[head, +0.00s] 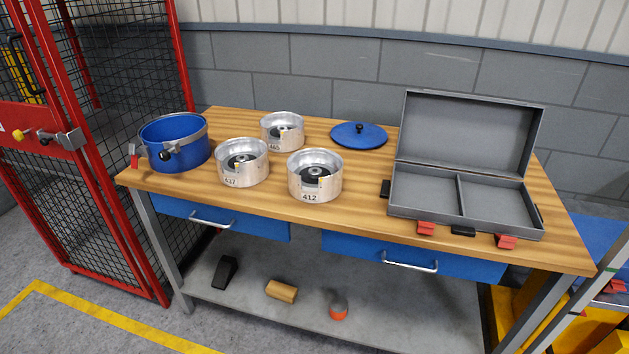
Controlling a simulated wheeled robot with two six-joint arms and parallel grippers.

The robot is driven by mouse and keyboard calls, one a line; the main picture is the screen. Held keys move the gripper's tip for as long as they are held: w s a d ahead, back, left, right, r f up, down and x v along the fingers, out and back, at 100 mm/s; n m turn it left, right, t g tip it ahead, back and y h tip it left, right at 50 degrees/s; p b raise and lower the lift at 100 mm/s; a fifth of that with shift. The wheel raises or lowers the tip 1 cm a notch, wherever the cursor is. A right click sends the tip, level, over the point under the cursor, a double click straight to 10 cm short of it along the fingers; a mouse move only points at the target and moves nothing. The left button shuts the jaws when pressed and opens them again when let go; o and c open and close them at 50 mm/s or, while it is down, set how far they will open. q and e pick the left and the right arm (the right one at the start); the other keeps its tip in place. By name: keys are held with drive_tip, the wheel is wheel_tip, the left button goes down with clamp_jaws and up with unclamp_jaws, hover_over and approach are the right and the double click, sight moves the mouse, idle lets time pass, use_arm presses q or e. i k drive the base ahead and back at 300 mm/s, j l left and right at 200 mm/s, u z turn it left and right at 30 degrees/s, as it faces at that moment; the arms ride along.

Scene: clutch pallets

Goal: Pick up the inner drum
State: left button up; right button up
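Three open silver metal drums stand upright on the wooden workbench (370,215). The drum labelled 437 (232,178) is at the left, the drum that seems to read 465 (272,140) is behind it, and the drum labelled 412 (310,188) is at the front right. Each has a dark hub inside. I cannot tell which one is meant by the inner drum. A blue round pot (185,160) with a metal rim band and a dark knob stands at the bench's left end. Neither of my grippers shows in the head view.
A blue lid (352,136) with a black knob lies at the back. An open grey two-compartment case (425,188) with red latches stands at the right, empty. A red mesh cage (130,150) is at the left. The lower shelf (400,312) holds several small objects.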

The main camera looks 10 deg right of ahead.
sight(316, 175)
drive_tip(key=i+j+z, duration=0.2)
drive_tip(key=i+j, duration=0.3)
drive_tip(key=i+j+z, duration=0.2)
drive_tip(key=i+j, duration=0.25)
drive_tip(key=j, duration=0.15)
